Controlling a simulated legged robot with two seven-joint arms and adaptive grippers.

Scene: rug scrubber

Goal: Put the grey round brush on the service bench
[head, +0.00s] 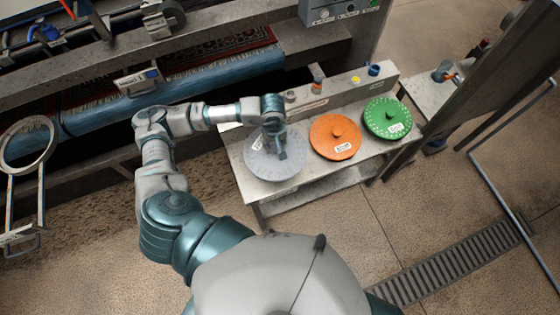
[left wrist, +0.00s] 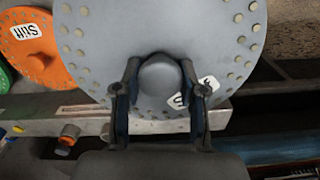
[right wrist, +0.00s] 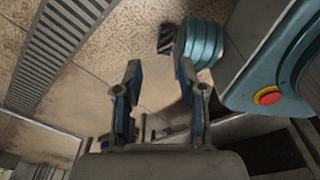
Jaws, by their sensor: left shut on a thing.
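The grey round brush (head: 262,163) is at the left end of the service bench (head: 285,192), left of an orange round brush (head: 347,149) and a green one (head: 378,124). My left gripper (head: 276,150) is over the grey brush. In the left wrist view its fingers (left wrist: 160,82) are on both sides of the brush's round central knob, shut on it. The grey brush (left wrist: 160,28) shows dots around its rim and a partly hidden white label. Whether it rests on the bench top or is just above it I cannot tell. My right gripper (right wrist: 157,100) is open and empty.
The bench's back ledge carries a blue cup (head: 374,70) and other small items. A rug (head: 180,72) lies in the machine at the back left. A metal ring stand (head: 27,145) is at the far left. A floor grate (head: 450,262) lies right of the bench.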

